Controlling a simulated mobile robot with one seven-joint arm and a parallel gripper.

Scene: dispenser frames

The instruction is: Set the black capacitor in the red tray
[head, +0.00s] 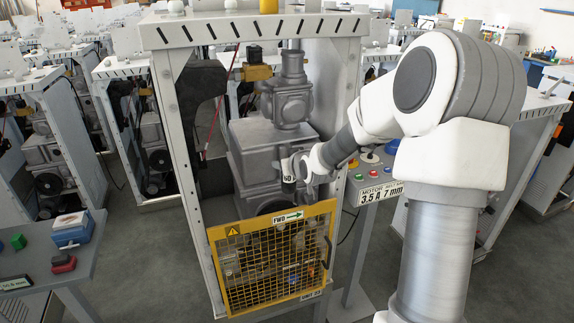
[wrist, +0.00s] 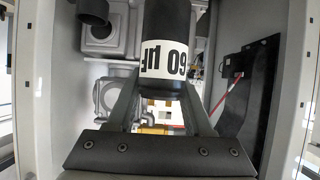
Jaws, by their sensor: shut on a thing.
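The black capacitor (wrist: 168,20) is a dark cylinder with a white label reading 60 µF. My gripper (wrist: 165,88) is shut on it, with one finger on each side in the wrist view. In the head view the capacitor (head: 288,186) is upright inside the open dispenser frame, above the yellow mesh guard, and my gripper (head: 299,166) comes to it from the right. I cannot tell whether its lower end touches anything. A small red tray-like piece (head: 63,265) lies on the grey side table at the left, far from my gripper.
A yellow mesh guard (head: 278,262) closes the lower front of the dispenser frame (head: 180,130). A grey pump body (head: 262,145) stands behind the capacitor. A blue box (head: 72,237) and a green piece (head: 18,241) share the side table (head: 30,280). A button panel (head: 372,175) stands right.

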